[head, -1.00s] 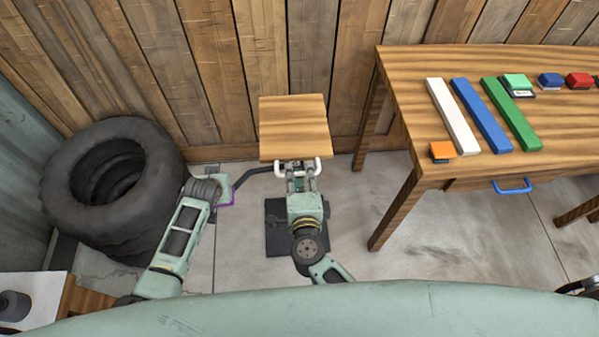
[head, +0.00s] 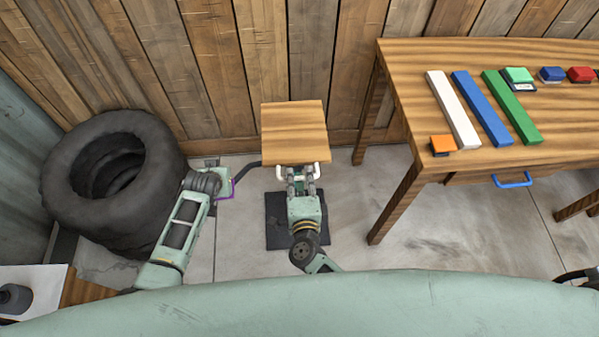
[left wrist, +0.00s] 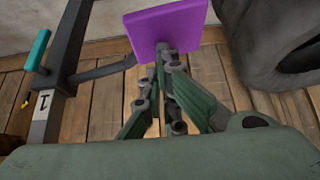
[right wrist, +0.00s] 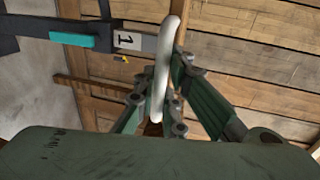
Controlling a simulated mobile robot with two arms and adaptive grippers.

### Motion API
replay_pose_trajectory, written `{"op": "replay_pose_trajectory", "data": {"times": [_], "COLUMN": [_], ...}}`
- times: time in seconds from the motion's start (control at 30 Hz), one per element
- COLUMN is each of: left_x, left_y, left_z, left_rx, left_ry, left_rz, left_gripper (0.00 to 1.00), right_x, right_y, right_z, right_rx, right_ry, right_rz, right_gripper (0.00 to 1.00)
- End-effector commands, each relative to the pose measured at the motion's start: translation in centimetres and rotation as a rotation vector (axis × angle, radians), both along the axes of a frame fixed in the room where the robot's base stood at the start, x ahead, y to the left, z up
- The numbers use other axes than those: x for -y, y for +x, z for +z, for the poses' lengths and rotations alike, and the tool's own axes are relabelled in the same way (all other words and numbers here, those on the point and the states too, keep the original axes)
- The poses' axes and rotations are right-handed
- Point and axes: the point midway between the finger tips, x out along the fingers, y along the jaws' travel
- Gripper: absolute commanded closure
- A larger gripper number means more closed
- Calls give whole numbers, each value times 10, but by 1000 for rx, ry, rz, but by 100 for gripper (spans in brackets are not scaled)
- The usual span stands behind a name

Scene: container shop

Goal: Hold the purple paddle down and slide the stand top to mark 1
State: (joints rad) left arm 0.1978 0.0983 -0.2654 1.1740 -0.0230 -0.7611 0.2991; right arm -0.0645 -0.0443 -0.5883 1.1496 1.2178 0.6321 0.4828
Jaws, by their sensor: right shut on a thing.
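The square wooden stand top (head: 294,132) has a white handle (head: 318,171) on its near side. My right gripper (head: 303,182) is shut on this handle (right wrist: 166,65), as the right wrist view shows. The purple paddle (left wrist: 168,26) is right at the tips of my left gripper (left wrist: 165,54); its fingers look shut together, and contact seems likely. In the head view the paddle (head: 232,188) is a thin edge beside my left gripper. The mark 1 label (left wrist: 42,105) is on the dark post, with a small yellow pointer (right wrist: 125,59) beside it and a teal piece (right wrist: 72,40) farther along.
A plank wall (head: 215,70) is behind the stand. Floor between stand and table is clear.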

Motion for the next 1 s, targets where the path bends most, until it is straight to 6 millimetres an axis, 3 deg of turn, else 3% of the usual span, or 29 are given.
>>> {"op": "replay_pose_trajectory", "data": {"times": [0.27, 0.3, 0.5, 0.83, 1.0], "left_x": [1, 1, 1, 1, 1], "left_y": [-1, -1, -1, -1, -1], "left_z": [-2, -2, -1, -1, -1], "left_rx": [-3, -3, -3, -3, -3], "left_ry": [-2, -2, -2, -2, -2], "left_rz": [0, 0, 0, 0, 0], "left_gripper": [100, 100, 100, 100, 100], "right_x": [0, 0, 0, 0, 0], "right_y": [-1, -1, -1, -3, -22], "right_z": [-1, -2, -1, 0, 3], "right_rx": [-3, -3, -2, -2, -4], "right_ry": [0, 0, 0, 0, 1], "right_rz": [1, 1, 1, 1, 1], "right_gripper": [100, 87, 70, 70, 70]}}
